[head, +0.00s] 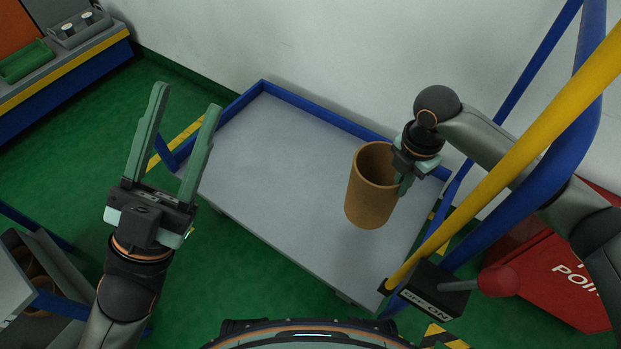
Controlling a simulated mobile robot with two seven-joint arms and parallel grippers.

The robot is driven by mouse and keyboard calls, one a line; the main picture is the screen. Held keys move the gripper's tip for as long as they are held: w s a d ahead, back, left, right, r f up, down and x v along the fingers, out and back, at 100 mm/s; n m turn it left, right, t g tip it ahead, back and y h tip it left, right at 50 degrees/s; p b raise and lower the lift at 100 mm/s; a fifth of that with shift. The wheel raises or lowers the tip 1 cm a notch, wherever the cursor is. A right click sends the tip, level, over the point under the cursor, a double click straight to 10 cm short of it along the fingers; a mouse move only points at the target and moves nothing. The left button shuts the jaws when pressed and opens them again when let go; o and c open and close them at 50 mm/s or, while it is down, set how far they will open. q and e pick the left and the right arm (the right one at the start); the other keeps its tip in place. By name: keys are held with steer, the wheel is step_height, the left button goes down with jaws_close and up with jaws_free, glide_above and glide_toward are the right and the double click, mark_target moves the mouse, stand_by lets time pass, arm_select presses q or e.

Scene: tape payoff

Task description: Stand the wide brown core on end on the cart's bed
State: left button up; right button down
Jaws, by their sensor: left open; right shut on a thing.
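The wide brown core (368,200) is a hollow cylinder with its open end facing up, nearly upright. It is over the right part of the cart's grey bed (270,165); I cannot tell whether its lower end touches the bed. My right gripper (401,180) is shut on the core's wall at its upper right side; the finger inside is mostly hidden. My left gripper (183,112) is open and empty, with its fingers pointing up in the picture, at the left of the cart.
The bed has a blue rim (325,120) at the back. A yellow bar (510,150) and blue posts stand at the right, near my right arm. A red box (560,265) is at the far right. A bench with a green tray (25,62) is at the upper left. The bed's left and middle are clear.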

arm_select(q)
steer(key=shift+s+d+r, duration=0.1)
steer(key=shift+s+d, duration=0.15)
steer(key=shift+d, duration=0.1)
arm_select(e)
steer(key=n, duration=0.1)
steer(key=f+n, duration=0.2)
steer(key=n, duration=0.1)
steer(key=shift+s+d+f, duration=0.15)
steer(key=shift+s+d, duration=0.15)
arm_select(q)
steer(key=shift+n, duration=0.5)
steer(key=f+b, duration=0.4)
steer(key=shift+w+d+f, duration=0.1)
steer(key=shift+d+f, duration=0.1)
arm_select(e)
step_height(320, 180, down, 10)
steer(key=shift+f, duration=0.1)
steer(key=c, duration=1.4)
jaws_free()
steer(key=o, duration=0.4)
